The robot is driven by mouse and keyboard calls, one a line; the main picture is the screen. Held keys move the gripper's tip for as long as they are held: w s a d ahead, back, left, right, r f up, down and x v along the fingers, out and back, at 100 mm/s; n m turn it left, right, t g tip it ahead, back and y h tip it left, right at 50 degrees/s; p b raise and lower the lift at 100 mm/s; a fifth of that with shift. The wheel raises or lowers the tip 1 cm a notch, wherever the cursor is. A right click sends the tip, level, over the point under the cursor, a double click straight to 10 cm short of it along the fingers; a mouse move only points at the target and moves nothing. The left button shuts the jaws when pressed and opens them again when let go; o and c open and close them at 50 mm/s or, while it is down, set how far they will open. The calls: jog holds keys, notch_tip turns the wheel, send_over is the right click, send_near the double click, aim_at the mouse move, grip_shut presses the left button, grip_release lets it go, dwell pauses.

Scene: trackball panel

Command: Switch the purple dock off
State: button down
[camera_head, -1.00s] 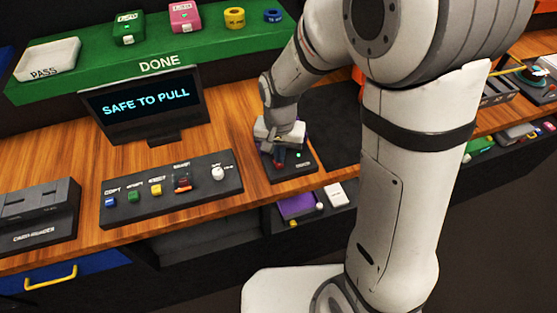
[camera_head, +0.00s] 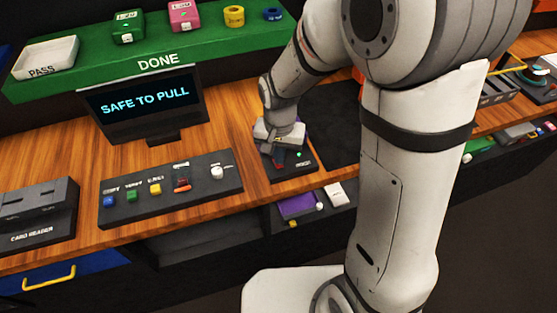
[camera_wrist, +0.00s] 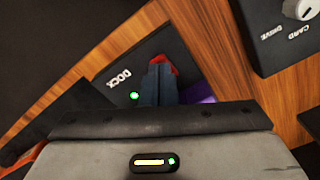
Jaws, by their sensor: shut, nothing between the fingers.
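The dock is a dark flat unit (camera_head: 308,167) on the wooden counter, right of the button panel. In the wrist view the dock (camera_wrist: 105,92) bears the label DOCK and a lit green light (camera_wrist: 134,96). A purple part (camera_wrist: 202,88) shows beside my fingers, mostly hidden by my gripper. A red switch-like part (camera_wrist: 174,67) shows just past my fingertips; its setting cannot be told. My gripper (camera_wrist: 160,66) is shut and empty, fingers down over the dock by the red part. Whether they touch it cannot be told. My gripper (camera_head: 280,158) also shows in the head view.
The screen (camera_head: 146,103) reads SAFE TO PULL. A panel (camera_head: 130,210) with several coloured buttons and a white knob (camera_head: 217,172) lies left of the dock. A card reader (camera_head: 38,222) stands far left. A green DONE shelf (camera_head: 90,72) is behind. A purple item (camera_head: 297,206) lies below the counter.

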jog(key=shift+f+b, duration=0.4)
jog(key=shift+f, duration=0.15)
jog(key=shift+r, duration=0.1)
jog(key=shift+r+p, duration=2.5)
jog(key=shift+r, duration=1)
jog(key=s+d+r+n+t+b, duration=0.1)
jog(key=s+d+r+n+t, duration=0.2)
jog(key=s+d+r, duration=0.9)
jog(key=shift+s+d, duration=0.3)
jog(key=shift+s, duration=0.2)
